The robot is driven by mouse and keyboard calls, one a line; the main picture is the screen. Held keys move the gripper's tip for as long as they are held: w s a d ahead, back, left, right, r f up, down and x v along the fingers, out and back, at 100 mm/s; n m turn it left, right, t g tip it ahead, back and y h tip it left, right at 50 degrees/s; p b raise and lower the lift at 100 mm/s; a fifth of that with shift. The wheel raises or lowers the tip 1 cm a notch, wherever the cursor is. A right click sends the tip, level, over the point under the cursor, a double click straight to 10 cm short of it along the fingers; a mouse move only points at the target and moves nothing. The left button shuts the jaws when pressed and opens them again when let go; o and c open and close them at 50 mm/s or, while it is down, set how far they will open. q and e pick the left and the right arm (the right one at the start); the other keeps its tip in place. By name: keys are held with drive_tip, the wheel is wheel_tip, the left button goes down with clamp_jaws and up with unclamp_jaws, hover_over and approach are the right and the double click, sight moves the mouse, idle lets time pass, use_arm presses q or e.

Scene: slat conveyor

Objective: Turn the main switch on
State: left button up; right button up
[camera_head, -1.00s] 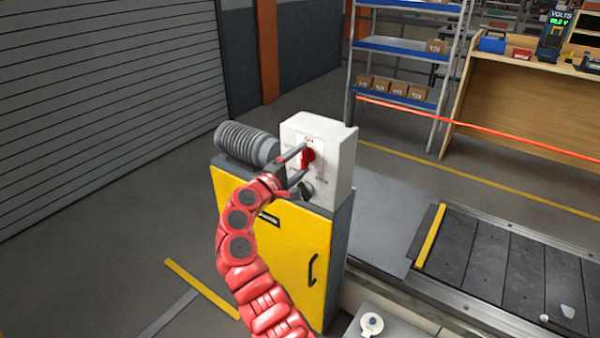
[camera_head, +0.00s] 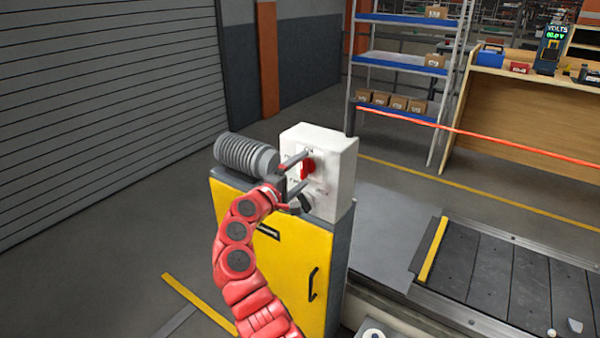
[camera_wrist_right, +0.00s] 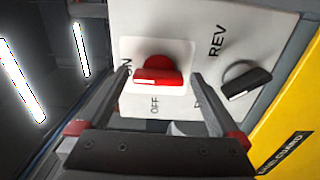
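The main switch is a red rotary handle (camera_head: 308,168) on the front of a white control box (camera_head: 338,160). In the right wrist view the red handle (camera_wrist_right: 158,77) sits on a white plate with ON at its left and OFF below it. The handle's white-marked end faces the ON side. My right gripper (camera_head: 300,171) is at the box front, with one finger above and one below the handle. In the wrist view the gripper (camera_wrist_right: 163,80) is open, with gaps between both fingers and the handle. My left gripper is out of view.
A black knob (camera_wrist_right: 245,82) with a REV label sits beside the switch. The box stands on a yellow cabinet (camera_head: 285,262), with a grey ribbed cylinder (camera_head: 243,152) beside it. The slat conveyor (camera_head: 500,280) lies to the right. A shelf (camera_head: 400,62) and a wooden bench (camera_head: 530,120) stand behind.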

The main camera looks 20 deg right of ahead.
drive_tip(key=v, duration=1.7)
drive_tip(key=shift+s+a, duration=0.1)
drive_tip(key=shift+a, duration=0.05)
